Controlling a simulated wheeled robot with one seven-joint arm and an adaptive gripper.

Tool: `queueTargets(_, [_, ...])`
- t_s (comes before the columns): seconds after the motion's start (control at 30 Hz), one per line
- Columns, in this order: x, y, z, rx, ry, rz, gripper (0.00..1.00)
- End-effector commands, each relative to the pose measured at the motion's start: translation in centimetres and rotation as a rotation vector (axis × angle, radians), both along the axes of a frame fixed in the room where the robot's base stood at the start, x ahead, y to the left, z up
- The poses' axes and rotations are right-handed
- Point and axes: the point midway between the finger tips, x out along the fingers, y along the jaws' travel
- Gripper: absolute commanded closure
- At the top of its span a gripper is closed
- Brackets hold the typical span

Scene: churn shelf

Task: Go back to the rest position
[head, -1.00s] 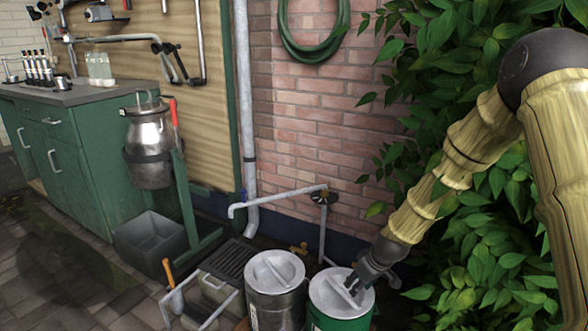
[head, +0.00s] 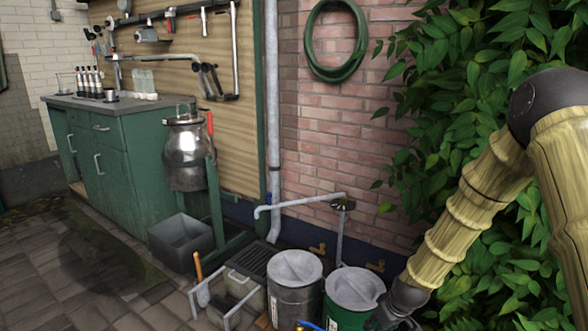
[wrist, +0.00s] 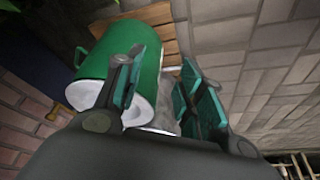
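My gripper (head: 398,318) is at the bottom edge of the head view, just right of the green bin (head: 345,312) with its grey lid (head: 355,287). Its fingers are mostly cut off there. In the wrist view, my gripper (wrist: 167,85) has its two teal-padded fingers spread apart, with nothing held between them. A green cylinder with a pale rim (wrist: 118,48) shows behind the left finger. I cannot tell whether gripper and bin touch.
A metal bin (head: 294,298) stands left of the green one. A grey tub (head: 181,243), a metal churn (head: 187,155) and a green cabinet (head: 125,155) are further left. Ivy (head: 470,130) crowds my arm at right. Paving (head: 80,260) at left is clear.

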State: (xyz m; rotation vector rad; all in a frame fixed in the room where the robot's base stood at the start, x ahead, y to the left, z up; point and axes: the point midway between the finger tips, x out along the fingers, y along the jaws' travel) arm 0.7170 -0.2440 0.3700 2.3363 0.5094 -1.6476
Motion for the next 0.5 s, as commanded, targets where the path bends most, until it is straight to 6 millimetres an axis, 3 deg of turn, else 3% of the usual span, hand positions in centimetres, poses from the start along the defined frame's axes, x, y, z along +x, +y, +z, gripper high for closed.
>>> queueTargets(0.27, [-5.8, 0.4, -5.5, -0.022, 0.069, -0.07, 0.62])
queueTargets(0.37, [-9.3, 0.6, -8.2, -0.033, 0.103, -0.108, 0.62])
queueTargets(0.5, [-16.0, 0.7, -12.4, -0.052, 0.162, -0.182, 0.62])
